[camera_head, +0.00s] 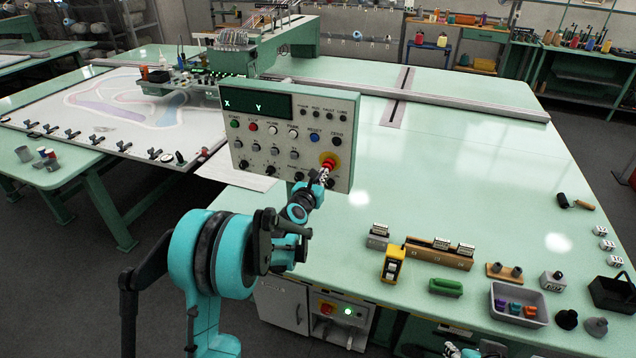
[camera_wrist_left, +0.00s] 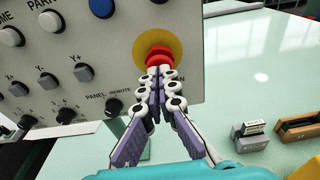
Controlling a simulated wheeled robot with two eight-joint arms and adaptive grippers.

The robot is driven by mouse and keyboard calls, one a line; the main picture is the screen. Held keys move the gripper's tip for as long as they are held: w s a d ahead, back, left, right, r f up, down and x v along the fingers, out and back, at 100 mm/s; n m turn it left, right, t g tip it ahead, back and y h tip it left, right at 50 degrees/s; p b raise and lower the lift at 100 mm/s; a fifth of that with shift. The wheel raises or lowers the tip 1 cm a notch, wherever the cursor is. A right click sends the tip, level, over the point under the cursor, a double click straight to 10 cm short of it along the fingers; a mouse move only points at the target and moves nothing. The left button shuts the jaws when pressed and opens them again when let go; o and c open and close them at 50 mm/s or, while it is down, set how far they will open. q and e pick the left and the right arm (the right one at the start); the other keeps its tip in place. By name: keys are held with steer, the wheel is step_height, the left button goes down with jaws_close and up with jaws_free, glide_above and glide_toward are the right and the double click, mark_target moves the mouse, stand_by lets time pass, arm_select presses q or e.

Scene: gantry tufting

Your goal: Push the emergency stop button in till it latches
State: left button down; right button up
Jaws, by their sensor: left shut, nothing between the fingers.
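The emergency stop button is a red mushroom head on a yellow disc at the lower right of the grey control panel (camera_head: 250,140). In the head view the red button (camera_head: 328,164) sits just above my left gripper (camera_head: 325,173). In the left wrist view the button (camera_wrist_left: 158,54) is partly hidden by the fingertips. My left gripper (camera_wrist_left: 166,72) is shut and empty, its tips at the button's lower face, touching or very nearly so. I cannot tell whether the button is latched in. My right gripper (camera_head: 470,350) shows only in part at the bottom edge.
A blue button (camera_head: 314,135) and other knobs share the panel. On the green table, a yellow device (camera_head: 393,264), a wooden block (camera_head: 438,254) and a grey bin (camera_head: 519,291) stand to the right. The table's middle is clear.

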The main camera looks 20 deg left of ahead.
arm_select(q)
steer(key=shift+w, duration=0.25)
